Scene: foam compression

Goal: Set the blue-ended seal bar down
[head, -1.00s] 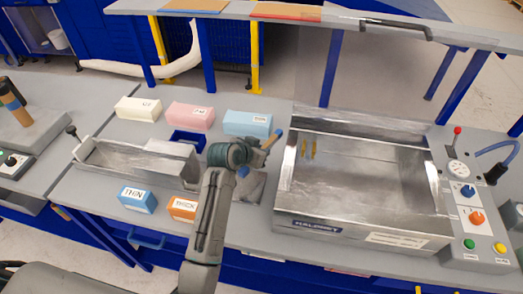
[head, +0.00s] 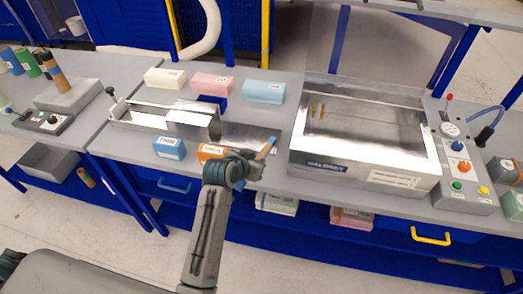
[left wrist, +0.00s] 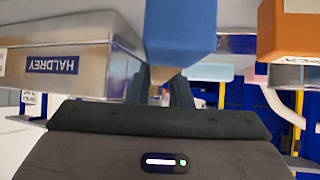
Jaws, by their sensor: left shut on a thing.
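My left gripper (head: 258,165) is shut on the blue-ended seal bar (head: 267,148), and the bar slants up to the right with one blue end showing. Much of the bar is hidden by the gripper. In the left wrist view its blue end (left wrist: 180,32) looms large at the top, with a tan part below it between the fingers. In the head view the gripper is over the bench's front edge, just right of the orange box (head: 208,152) and left of the steel HALDREY chamber (head: 325,168). My right gripper is not in view.
A narrow metal tray (head: 150,124) and a blue box (head: 168,148) stand left. Cream (head: 165,78), pink (head: 212,83) and light blue (head: 263,92) boxes stand behind. A control panel (head: 463,175) is right. A small bare grey patch (head: 248,135) lies behind the gripper.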

